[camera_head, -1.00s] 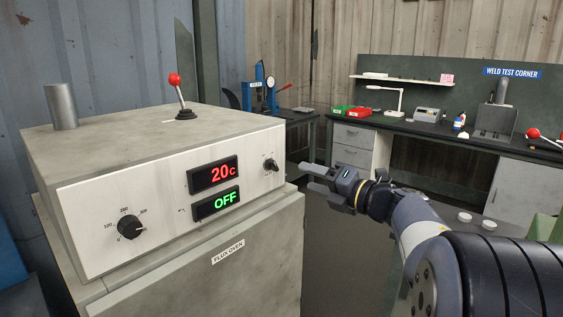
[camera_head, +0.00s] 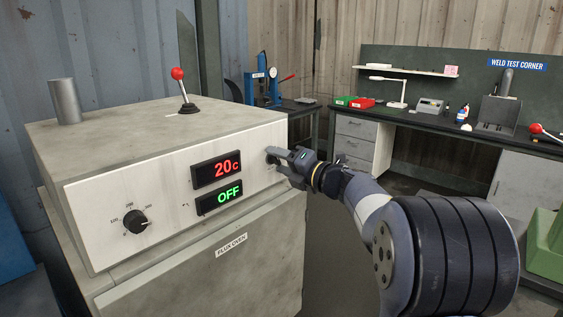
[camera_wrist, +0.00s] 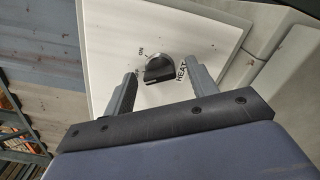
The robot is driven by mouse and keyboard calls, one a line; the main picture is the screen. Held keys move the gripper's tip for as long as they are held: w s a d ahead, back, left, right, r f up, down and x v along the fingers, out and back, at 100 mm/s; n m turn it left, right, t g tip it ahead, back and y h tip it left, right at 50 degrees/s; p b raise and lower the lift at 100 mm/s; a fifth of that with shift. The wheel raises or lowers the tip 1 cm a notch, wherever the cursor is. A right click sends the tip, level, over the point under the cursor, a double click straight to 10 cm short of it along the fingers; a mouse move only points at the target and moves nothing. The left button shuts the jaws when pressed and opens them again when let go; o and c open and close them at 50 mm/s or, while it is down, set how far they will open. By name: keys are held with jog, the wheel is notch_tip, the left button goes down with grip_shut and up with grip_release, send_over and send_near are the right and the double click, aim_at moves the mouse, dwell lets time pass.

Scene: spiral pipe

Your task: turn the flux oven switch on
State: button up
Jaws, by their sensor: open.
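The flux oven (camera_head: 180,190) is a grey box with a pale front panel. Its upper display (camera_head: 217,169) reads 20c in red and its lower display (camera_head: 219,197) reads OFF in green. In the wrist view the black rotary switch (camera_wrist: 160,71) has ON and HEAT printed around it. My gripper (camera_wrist: 159,88) is open, with one finger on each side of the switch; I cannot tell whether they touch it.
A temperature dial (camera_head: 136,221) is at the panel's left. A red-knobbed lever (camera_head: 178,74) and a metal cylinder (camera_head: 65,101) stand on the oven top. A workbench (camera_head: 444,137) is behind at the right, with open floor between.

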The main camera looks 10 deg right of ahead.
jog(key=shift+c, duration=0.5)
jog(key=c, duration=0.9)
jog(key=shift+m+p, duration=0.3)
jog(key=shift+p, duration=0.05)
jog(key=shift+r+m+p, duration=0.15)
jog(key=shift+m+p, duration=0.7)
jog(key=shift+m, duration=0.05)
jog(key=m+p, duration=0.2)
jog(key=shift+m, duration=0.3)
jog(key=m+p, duration=0.3)
jog(key=shift+m, duration=0.3)
jog(key=shift+m+p, duration=1.1)
jog(key=shift+m, duration=0.5)
jog(key=shift+f, duration=0.2)
